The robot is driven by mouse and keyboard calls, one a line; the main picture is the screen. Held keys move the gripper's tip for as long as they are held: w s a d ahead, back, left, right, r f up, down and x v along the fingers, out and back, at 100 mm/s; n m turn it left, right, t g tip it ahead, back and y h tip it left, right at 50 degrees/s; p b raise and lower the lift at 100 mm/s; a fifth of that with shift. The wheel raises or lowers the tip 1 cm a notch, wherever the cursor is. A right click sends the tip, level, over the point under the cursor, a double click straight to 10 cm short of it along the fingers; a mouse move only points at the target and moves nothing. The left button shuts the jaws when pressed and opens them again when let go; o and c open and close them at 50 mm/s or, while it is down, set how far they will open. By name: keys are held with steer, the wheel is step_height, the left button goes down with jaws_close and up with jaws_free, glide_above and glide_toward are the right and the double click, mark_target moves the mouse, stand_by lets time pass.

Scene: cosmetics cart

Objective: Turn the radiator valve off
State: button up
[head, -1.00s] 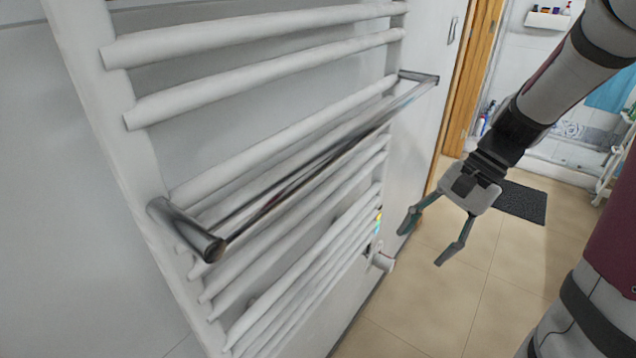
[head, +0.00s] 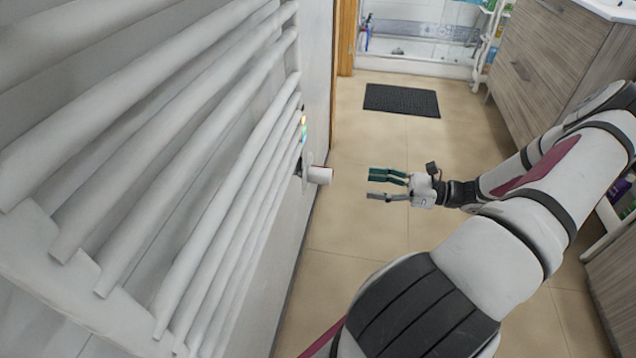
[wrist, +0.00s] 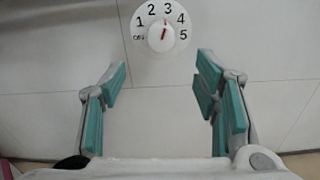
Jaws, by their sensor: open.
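The radiator valve (head: 319,175) is a white knob sticking out from the lower far end of the white towel radiator (head: 190,160). In the wrist view the valve's round dial (wrist: 161,36) faces me, marked off and 1 to 5, with a red pointer near 3. My gripper (head: 370,184) is open and empty, to the right of the valve and apart from it, with its fingers toward it. In the wrist view my gripper's green-padded fingers (wrist: 157,82) are spread wide, with the dial ahead between and beyond the tips.
The radiator bars and wall take up the left. A dark mat (head: 401,100) lies on the tiled floor (head: 345,235). A wooden cabinet (head: 545,60) stands at the right. The floor between my gripper and the wall is clear.

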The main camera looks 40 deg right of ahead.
mark_target(324, 177)
steer(key=b+x, duration=0.3)
steer(key=x, duration=1)
steer(key=shift+w+a, duration=0.2)
steer(key=shift+w, duration=0.05)
steer(key=c, duration=1.1)
